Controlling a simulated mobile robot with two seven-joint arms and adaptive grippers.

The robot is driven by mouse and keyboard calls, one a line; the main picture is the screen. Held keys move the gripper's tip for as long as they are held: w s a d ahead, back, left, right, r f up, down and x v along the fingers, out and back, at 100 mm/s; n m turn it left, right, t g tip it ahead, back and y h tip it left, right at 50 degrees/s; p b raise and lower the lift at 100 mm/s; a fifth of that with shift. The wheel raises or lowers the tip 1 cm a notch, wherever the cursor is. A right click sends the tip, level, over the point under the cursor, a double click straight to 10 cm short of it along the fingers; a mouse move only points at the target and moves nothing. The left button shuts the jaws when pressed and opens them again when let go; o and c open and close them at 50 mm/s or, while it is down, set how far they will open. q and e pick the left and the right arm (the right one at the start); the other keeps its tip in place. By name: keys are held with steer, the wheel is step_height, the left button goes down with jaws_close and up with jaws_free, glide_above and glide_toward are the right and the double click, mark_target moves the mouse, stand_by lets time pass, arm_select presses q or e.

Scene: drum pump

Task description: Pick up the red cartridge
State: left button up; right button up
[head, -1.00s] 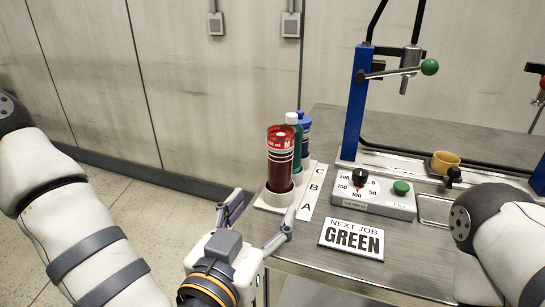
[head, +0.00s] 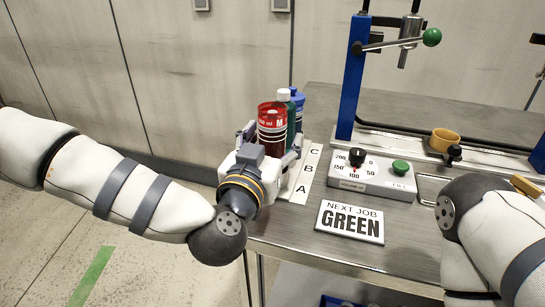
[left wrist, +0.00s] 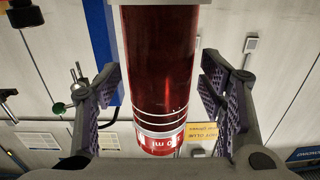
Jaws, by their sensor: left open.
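The red cartridge (head: 271,120) stands upright in the front place of the rack, beside the letter A on the lettered strip (head: 306,178). My left gripper (head: 272,142) is at it, with one finger on each side. In the left wrist view the red cartridge (left wrist: 160,65) fills the middle between the purple-padded fingers, with a gap on both sides. The gripper is open. The cartridge's lower part is hidden by the gripper in the head view. My right gripper is out of the picture; only its arm shows.
A green cartridge (head: 290,98) and a blue cartridge (head: 303,108) stand close behind the red one.

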mark_target(269, 126)
arm_select(q)
steer(key=c, duration=1.4)
steer(key=shift+r, duration=0.1)
steer(key=shift+c, duration=0.2)
step_height(269, 126, up, 4)
steer(key=shift+s+f+p, duration=0.1)
steer(key=shift+s+p, duration=0.05)
steer(key=shift+p, duration=0.3)
steer(key=s+d+r+p, duration=0.2)
steer(key=s+r, duration=0.7)
steer(key=s, duration=0.4)
steer(key=shift+s+d, duration=0.25)
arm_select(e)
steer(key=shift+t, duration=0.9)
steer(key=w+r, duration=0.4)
